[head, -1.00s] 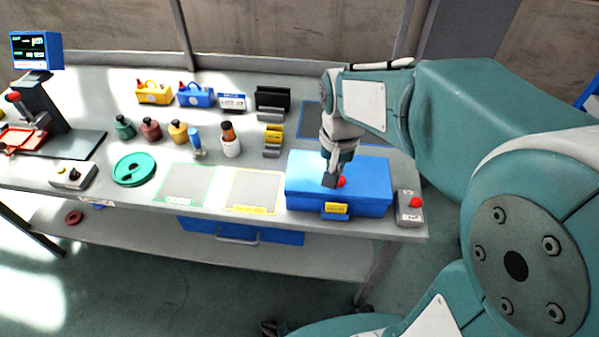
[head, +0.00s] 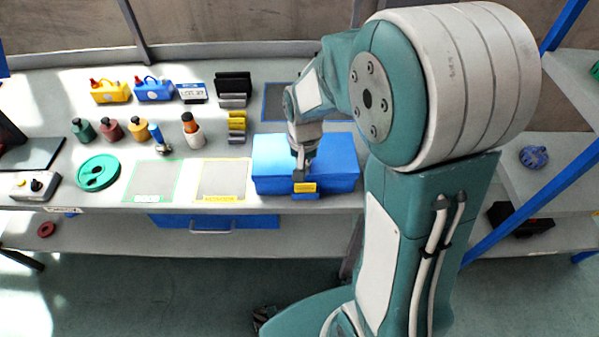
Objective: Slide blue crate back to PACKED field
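The blue crate (head: 335,160) is a closed box with a yellow label on its front, near the front edge of the bench. My gripper (head: 300,174) points down over the crate's top, near its front edge above the label. It looks close to or touching the crate; I cannot tell which. Its fingers are small and dark here, so their opening is unclear. A dark field with a blue outline (head: 283,102) lies behind the crate, partly covered by my arm. No PACKED lettering is readable on it.
Left of the crate are a yellow-outlined field (head: 223,178) and a green-outlined field (head: 155,178), both bare. A grey and black holder (head: 233,88) and a yellow and grey block stack (head: 237,126) stand left of the dark field. A blue post (head: 530,185) rises at right.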

